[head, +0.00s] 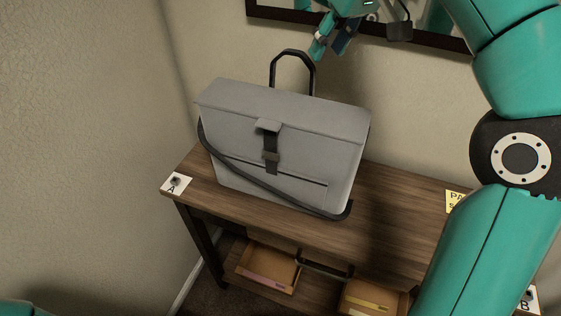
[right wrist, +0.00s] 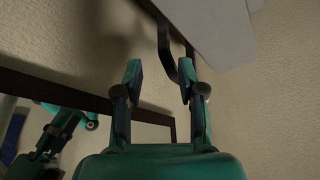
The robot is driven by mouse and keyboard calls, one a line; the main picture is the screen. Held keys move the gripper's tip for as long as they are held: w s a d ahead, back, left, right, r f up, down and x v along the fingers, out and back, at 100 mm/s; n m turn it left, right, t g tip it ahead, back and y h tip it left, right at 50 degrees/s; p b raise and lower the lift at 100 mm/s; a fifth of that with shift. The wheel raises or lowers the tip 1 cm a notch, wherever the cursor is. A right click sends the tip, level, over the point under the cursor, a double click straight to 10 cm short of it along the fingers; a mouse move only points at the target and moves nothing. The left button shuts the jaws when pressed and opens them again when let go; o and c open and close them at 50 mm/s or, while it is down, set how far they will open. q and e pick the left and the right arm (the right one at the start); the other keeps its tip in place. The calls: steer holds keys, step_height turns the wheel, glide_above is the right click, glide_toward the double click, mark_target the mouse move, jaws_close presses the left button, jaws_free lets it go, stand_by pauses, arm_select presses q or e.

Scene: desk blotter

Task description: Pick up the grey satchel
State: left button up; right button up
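The grey satchel (head: 310,120) stands upright on the wooden table, with a front flap, a dark buckle strap and a dark shoulder strap hanging across it. Its black loop handle (head: 292,53) rises above the top. My right gripper (head: 329,48) is open and empty, above the satchel and just right of the handle. In the right wrist view the two fingers (right wrist: 160,75) are spread. The handle (right wrist: 172,62) shows there between and beyond the fingertips, with the satchel (right wrist: 212,25) at the upper right; no contact shows. My left gripper is not in view.
The wooden table (head: 400,210) has free room right of the satchel. A card marked A (head: 175,184) and a yellow note (head: 455,201) lie near its ends. Trays (head: 268,268) sit on the lower shelf. A dark-framed mirror or picture (head: 285,14) hangs on the wall behind.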

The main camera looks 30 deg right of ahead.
mark_target(313, 76)
steer(key=b+x, duration=0.1)
steer(key=x, duration=0.4)
steer(key=b+x, duration=0.1)
steer(key=x, duration=0.1)
steer(key=shift+a+f+b, duration=0.25)
steer(key=shift+b, duration=0.05)
steer(key=shift+w+f, duration=0.25)
steer(key=shift+f, duration=0.15)
jaws_close()
